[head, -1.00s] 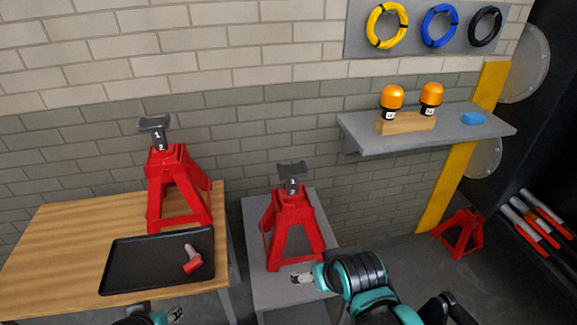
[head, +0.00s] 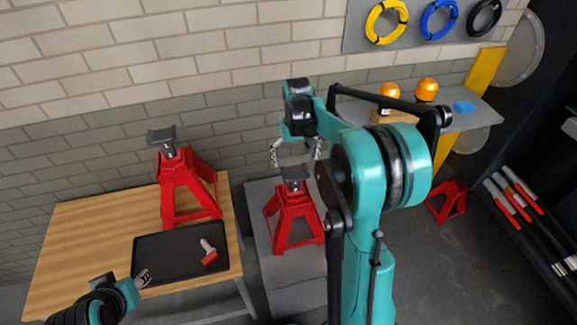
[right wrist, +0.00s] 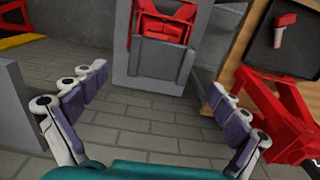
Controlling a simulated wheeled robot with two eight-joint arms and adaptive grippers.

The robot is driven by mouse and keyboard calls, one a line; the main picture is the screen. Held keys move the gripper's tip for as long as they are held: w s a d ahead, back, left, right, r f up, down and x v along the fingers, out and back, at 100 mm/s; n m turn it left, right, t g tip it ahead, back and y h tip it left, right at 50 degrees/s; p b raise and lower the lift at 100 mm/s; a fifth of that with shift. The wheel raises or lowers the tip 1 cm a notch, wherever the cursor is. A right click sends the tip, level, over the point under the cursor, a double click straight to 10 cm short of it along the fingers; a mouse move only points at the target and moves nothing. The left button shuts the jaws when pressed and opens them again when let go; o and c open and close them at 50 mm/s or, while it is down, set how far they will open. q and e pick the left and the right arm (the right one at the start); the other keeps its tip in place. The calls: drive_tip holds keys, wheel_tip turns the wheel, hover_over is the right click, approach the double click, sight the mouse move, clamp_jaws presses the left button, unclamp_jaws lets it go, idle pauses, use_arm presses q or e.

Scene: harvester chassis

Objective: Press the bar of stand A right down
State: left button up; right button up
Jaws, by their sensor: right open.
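I read no letter on either. My right gripper (head: 296,153) is open and empty, its fingers spread above the bench stand's saddle, apart from it.
A black tray (head: 165,262) on the wooden table (head: 80,225) holds a red-and-grey tool (head: 209,251). A wall shelf (head: 485,112) with orange-topped bottles (head: 426,90) is behind my right arm. Another red stand (head: 446,201) is on the floor at right.

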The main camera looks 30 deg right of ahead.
sight(295, 172)
wheel_tip(295, 172, down, 7)
drive_tip(key=shift+f+b, duration=0.1)
drive_tip(key=shift+b, duration=0.65)
